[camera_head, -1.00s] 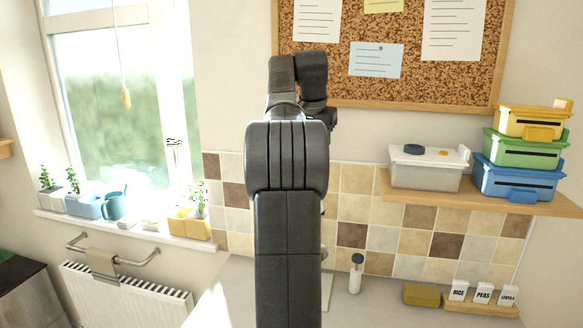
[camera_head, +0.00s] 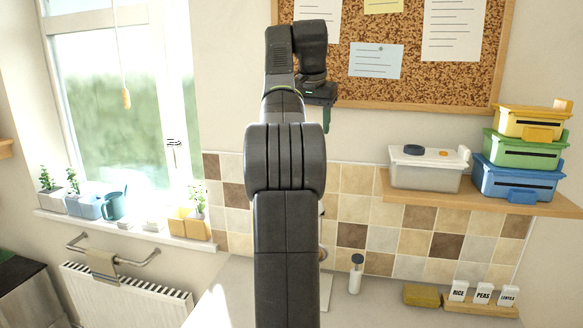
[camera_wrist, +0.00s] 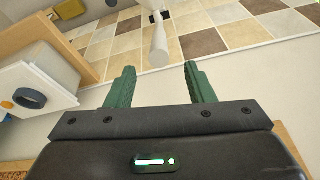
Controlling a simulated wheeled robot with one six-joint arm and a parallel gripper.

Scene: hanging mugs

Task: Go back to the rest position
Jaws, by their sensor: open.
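My gripper (camera_wrist: 157,85) shows in the wrist view with its two green fingers apart and nothing between them. In the head view my gripper (camera_head: 326,118) is small and partly hidden behind my dark arm, in front of the wall just above the tiles. The arm stands upright in the middle of the head view and covers part of the counter and the wall.
The wooden shelf (camera_head: 480,199) at right holds a white container (camera_head: 428,170) and stacked yellow, green and blue boxes. A white bottle (camera_head: 355,278) stands on the counter (camera_head: 375,300). The corkboard (camera_head: 455,75) hangs behind the arm. Window and potted plants are at left.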

